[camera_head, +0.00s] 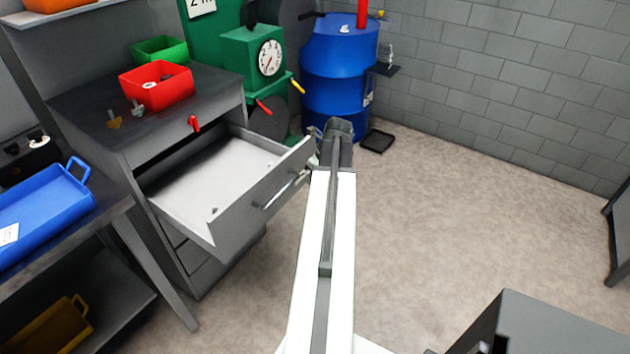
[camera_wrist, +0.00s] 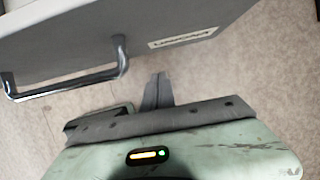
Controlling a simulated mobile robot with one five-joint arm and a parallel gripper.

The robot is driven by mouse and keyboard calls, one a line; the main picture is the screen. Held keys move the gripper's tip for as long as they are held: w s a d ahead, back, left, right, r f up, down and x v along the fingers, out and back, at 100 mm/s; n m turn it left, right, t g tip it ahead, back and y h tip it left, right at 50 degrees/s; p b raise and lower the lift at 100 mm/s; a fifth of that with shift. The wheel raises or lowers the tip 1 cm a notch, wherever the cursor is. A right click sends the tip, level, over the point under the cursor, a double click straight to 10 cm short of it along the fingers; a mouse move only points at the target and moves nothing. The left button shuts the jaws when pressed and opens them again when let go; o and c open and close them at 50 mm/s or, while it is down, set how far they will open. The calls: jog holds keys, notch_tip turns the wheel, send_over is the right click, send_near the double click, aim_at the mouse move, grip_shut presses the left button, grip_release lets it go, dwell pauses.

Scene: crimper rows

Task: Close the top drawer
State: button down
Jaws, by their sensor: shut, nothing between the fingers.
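The top drawer (camera_head: 235,215) of the grey cabinet is pulled well out, its pale inside showing. Its bar handle (camera_head: 280,192) is on the front panel. In the wrist view the drawer front (camera_wrist: 110,35) fills the upper left, with the handle (camera_wrist: 70,85) at the left. My gripper (camera_wrist: 157,80) is shut and empty, its tips pointing toward the drawer front's lower edge, right of the handle. In the head view my arm's end is by the drawer front's far right corner; the fingers are not clear there, and I cannot tell if they touch.
A red bin (camera_head: 155,92) and a green bin (camera_head: 160,50) stand on the cabinet top. A bench with a blue tray (camera_head: 45,205) is at the left. A blue barrel (camera_head: 335,60) stands behind my arm. The floor (camera_head: 450,220) to the right is mostly clear.

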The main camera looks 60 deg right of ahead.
jog(key=shift+w+d+f+p, duration=0.1)
jog(key=shift+w+f+p, duration=0.15)
jog(key=shift+w, duration=0.85)
jog(key=shift+w+d+f+p, duration=0.1)
jog(key=shift+w+f, duration=0.1)
jog(key=shift+w, duration=0.85)
jog(key=shift+d, duration=0.1)
